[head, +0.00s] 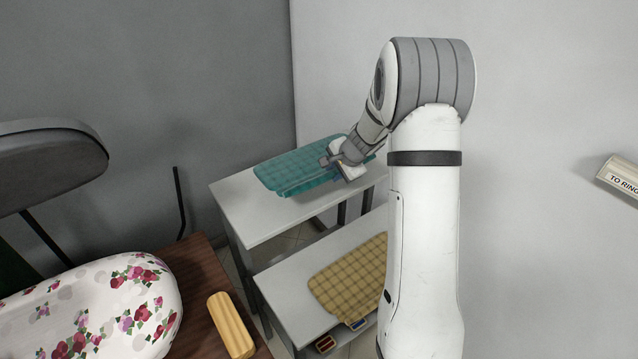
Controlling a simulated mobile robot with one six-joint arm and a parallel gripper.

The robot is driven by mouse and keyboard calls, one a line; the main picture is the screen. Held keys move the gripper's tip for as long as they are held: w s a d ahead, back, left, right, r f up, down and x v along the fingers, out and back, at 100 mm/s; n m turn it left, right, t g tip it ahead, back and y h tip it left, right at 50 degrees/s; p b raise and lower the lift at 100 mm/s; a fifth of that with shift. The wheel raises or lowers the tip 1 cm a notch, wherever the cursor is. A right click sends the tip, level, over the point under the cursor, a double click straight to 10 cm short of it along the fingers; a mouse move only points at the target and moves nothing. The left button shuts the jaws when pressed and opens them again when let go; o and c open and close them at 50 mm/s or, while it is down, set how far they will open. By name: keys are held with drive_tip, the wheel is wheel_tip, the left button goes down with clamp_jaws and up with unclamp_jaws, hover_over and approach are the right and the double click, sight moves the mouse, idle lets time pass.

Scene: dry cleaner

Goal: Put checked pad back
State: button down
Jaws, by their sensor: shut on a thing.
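A teal checked pad (298,165) is at the far white table (252,208), over its top. My gripper (335,160) is at the pad's right side and is shut on it. I cannot tell whether the pad touches the table top or is held just above it. My wrist hides the pad's right end. A yellow checked pad (350,278) lies flat on the nearer white table (290,297), partly hidden by my arm.
A floral padded board (95,305) and a yellow ribbed block (231,325) are on the brown table (200,277) at left. A dark grey padded board (50,165) juts in above. Small boxes (326,344) sit below the nearer white table. A sign (620,178) is at right.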

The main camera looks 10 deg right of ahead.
wheel_tip(320, 180, down, 4)
drive_tip(key=shift+w+a+r, duration=0.1)
drive_tip(key=shift+a, duration=0.05)
drive_tip(key=shift+f+b, duration=0.5)
drive_tip(key=shift+f, duration=1.3)
drive_tip(key=shift+f+b, duration=0.3)
drive_tip(key=shift+b, duration=0.05)
drive_tip(key=c, duration=1.2)
unclamp_jaws()
drive_tip(key=shift+s, duration=0.2)
